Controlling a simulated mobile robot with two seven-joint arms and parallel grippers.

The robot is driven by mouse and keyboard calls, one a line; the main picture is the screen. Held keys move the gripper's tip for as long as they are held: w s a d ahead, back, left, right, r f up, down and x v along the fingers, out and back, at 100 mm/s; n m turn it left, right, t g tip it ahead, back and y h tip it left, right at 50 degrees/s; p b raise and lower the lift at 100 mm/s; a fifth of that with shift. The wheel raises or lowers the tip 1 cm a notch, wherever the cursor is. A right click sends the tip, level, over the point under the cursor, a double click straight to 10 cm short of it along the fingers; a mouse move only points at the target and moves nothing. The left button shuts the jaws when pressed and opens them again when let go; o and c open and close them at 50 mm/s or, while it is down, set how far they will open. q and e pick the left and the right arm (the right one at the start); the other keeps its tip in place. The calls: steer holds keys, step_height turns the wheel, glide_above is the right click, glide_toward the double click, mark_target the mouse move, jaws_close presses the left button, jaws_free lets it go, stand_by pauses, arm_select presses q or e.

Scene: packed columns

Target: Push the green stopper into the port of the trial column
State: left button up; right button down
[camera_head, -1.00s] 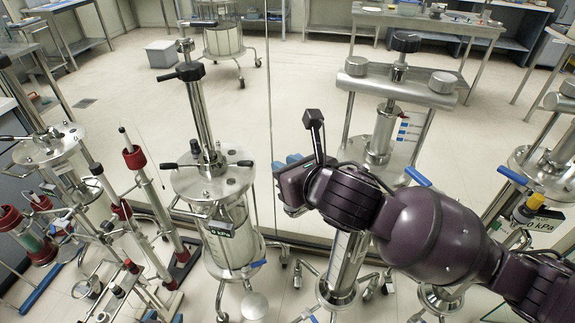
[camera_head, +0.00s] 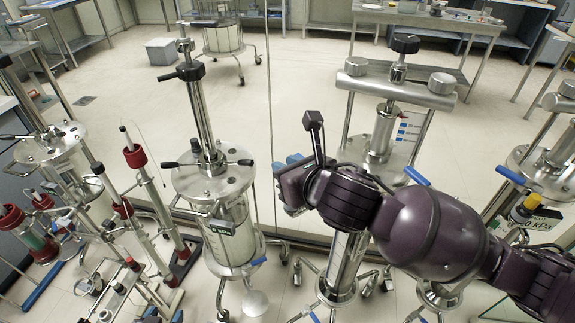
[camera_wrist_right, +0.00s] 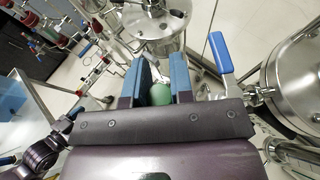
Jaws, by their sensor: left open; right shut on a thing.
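My right gripper (camera_head: 288,165) comes in from the right in the head view, with its blue fingers pointing left, overlapping the view right of a steel column (camera_head: 226,215). In the right wrist view its blue fingers (camera_wrist_right: 158,82) are shut on the green stopper (camera_wrist_right: 160,94). The stopper's round green end shows between them; the rest is hidden. A steel column with a flanged lid (camera_wrist_right: 155,22) stands ahead of the fingertips, apart from them in the picture. I cannot tell which column is the trial column, and I cannot make out its port. My left gripper is not in view.
A tall column frame (camera_head: 395,80) stands behind my right arm, with a blue-handled valve (camera_head: 418,176) close by. Another steel vessel (camera_wrist_right: 300,75) and a blue lever (camera_wrist_right: 220,52) are right of the fingers. Red-capped glass columns (camera_head: 135,157) crowd the left.

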steer(key=shift+p, duration=0.45)
stand_by(0.6)
steer(key=shift+f+b, duration=0.6)
steer(key=shift+f, duration=1.1)
steer(key=c, duration=0.9)
jaws_free()
steer(key=shift+b+v, duration=0.3)
steer(key=shift+v, duration=5.1)
steer(key=shift+d, duration=0.1)
